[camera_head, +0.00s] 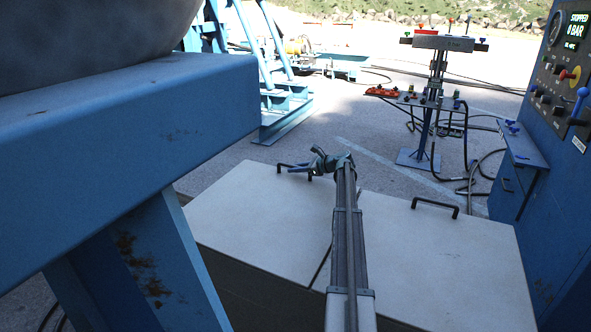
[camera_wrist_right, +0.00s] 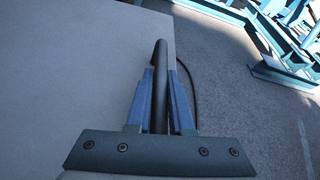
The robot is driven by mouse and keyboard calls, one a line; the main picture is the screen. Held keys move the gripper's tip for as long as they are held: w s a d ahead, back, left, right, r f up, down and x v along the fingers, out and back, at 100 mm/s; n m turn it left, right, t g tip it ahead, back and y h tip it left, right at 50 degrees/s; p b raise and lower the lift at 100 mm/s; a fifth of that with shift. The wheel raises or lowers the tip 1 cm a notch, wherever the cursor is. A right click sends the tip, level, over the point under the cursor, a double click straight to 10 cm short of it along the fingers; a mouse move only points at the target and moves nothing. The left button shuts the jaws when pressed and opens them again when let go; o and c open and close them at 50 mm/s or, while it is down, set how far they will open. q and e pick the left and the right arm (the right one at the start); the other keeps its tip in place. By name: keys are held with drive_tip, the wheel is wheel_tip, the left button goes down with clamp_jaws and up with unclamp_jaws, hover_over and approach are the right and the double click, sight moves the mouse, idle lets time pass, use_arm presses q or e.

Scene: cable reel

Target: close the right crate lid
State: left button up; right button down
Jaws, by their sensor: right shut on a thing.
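The crate has two pale grey lids side by side in the head view. The left lid (camera_head: 255,225) and the right lid (camera_head: 440,260) both look flat or nearly flat, with a thin dark seam between them. The right lid's black handle (camera_head: 435,205) stands free near its far edge. My right gripper (camera_head: 313,163) is at the far edge of the left lid, shut on that lid's black handle (camera_head: 284,166). In the right wrist view the two blue fingers (camera_wrist_right: 160,105) flank the dark handle bar (camera_wrist_right: 160,75). My left gripper is not in view.
A blue steel frame (camera_head: 130,105) fills the left side close by. A blue control cabinet (camera_head: 550,190) stands at the right. A valve stand (camera_head: 430,110) with hoses is behind the crate. Open paved ground (camera_head: 350,115) lies beyond the lids.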

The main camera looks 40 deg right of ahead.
drive_tip(key=shift+f+b, duration=0.3)
drive_tip(key=shift+f, duration=0.15)
drive_tip(key=c, duration=0.8)
unclamp_jaws()
drive_tip(key=shift+f, duration=0.1)
wheel_tip(320, 180, up, 5)
drive_tip(key=p, duration=0.5)
hover_over(321, 184)
drive_tip(key=shift+s+a, duration=0.1)
drive_tip(key=shift+s+d, duration=0.25)
drive_tip(key=shift+s, duration=0.4)
